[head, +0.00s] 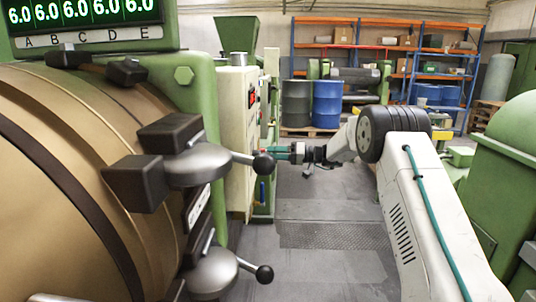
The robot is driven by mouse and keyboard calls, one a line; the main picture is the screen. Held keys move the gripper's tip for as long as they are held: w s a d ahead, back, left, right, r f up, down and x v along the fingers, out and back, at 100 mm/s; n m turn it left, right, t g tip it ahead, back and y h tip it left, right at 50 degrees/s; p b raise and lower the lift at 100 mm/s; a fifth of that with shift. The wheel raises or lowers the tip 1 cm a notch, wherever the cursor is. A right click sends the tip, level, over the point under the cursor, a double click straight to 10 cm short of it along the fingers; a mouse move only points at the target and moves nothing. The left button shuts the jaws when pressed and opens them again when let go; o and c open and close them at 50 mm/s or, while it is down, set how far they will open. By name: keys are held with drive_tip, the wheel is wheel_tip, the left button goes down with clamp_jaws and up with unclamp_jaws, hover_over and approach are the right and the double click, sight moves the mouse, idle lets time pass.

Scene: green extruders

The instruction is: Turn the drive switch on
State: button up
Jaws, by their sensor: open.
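I cannot pick out a drive switch for certain. A tall cream cabinet (233,130) stands left of centre. Its narrow right-hand face, seen at a steep angle, carries a small red display (252,97) and small controls too small to tell apart. My gripper (275,152) is open and points left towards this face, below the display. Its teal fingers partly pass behind a black ball knob in the foreground, so the tips are hard to see. I see nothing between them, and cannot tell whether they touch the cabinet.
A large brown drum (75,160) with clamp levers fills the left foreground; one lever's black ball knob (264,163) overlaps my fingertips in the picture. Green machinery (510,150) stands at the right. Blue barrels (327,104) and shelving are behind. Grey floor (320,265) is clear between.

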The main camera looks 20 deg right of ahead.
drive_tip(key=shift+x, duration=1.45)
drive_tip(key=c, duration=0.9)
drive_tip(key=shift+c, duration=0.2)
drive_tip(key=m, duration=0.6)
drive_tip(key=shift+m, duration=0.3)
drive_tip(key=m, duration=0.3)
drive_tip(key=shift+d+g, duration=0.1)
drive_tip(key=shift+g, duration=0.3)
drive_tip(key=shift+m, duration=1.9)
drive_tip(key=shift+r, duration=0.1)
